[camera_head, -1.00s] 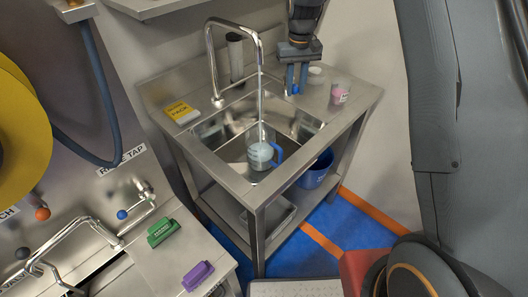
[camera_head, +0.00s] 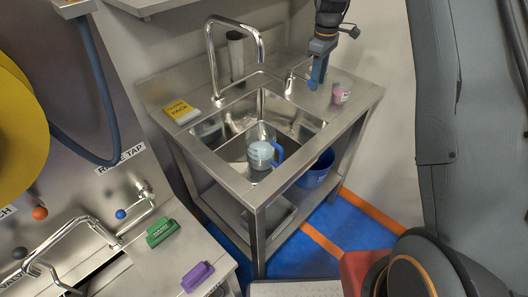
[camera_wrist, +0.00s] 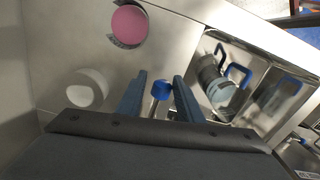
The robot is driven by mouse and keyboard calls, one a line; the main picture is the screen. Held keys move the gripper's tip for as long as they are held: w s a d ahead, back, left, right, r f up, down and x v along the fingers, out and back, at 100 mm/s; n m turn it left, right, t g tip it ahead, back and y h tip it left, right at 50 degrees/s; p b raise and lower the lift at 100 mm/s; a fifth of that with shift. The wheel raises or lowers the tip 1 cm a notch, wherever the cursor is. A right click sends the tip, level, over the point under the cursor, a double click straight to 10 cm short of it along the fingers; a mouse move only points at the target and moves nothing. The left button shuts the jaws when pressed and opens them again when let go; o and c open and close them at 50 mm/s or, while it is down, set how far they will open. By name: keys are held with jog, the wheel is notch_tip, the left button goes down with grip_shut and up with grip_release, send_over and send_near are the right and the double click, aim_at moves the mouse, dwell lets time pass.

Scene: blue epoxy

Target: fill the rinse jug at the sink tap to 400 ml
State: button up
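The rinse jug (camera_head: 260,157), clear with a blue handle (camera_head: 278,153), stands in the sink basin (camera_head: 232,149) under the tap spout (camera_head: 260,55). It holds pale water, but I cannot read its level against any mark. A short length of falling water shows above it, apart from the spout. My gripper (camera_head: 314,82) is above the counter right of the basin. In the wrist view my gripper (camera_wrist: 160,98) is open, with a blue-topped tap control (camera_wrist: 161,90) showing between its fingers, apparently not gripped. The jug (camera_wrist: 222,92) also shows there.
A yellow pack (camera_head: 180,111) lies left of the basin. A blue bucket (camera_head: 316,172) is below. Green (camera_head: 161,232) and purple (camera_head: 197,276) blocks lie on the nearer counter.

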jog(key=o, duration=0.3)
jog(key=shift+d, duration=0.1)
jog(key=o, duration=0.6)
jog(key=shift+c, duration=0.2)
jog(key=shift+s+r+p, duration=0.1)
jog(key=shift+r+p, duration=1.5)
jog(key=shift+r, duration=1.85)
notch_tip(320, 180, up, 8)
jog(key=b, duration=0.3)
jog(key=shift+f, duration=0.1)
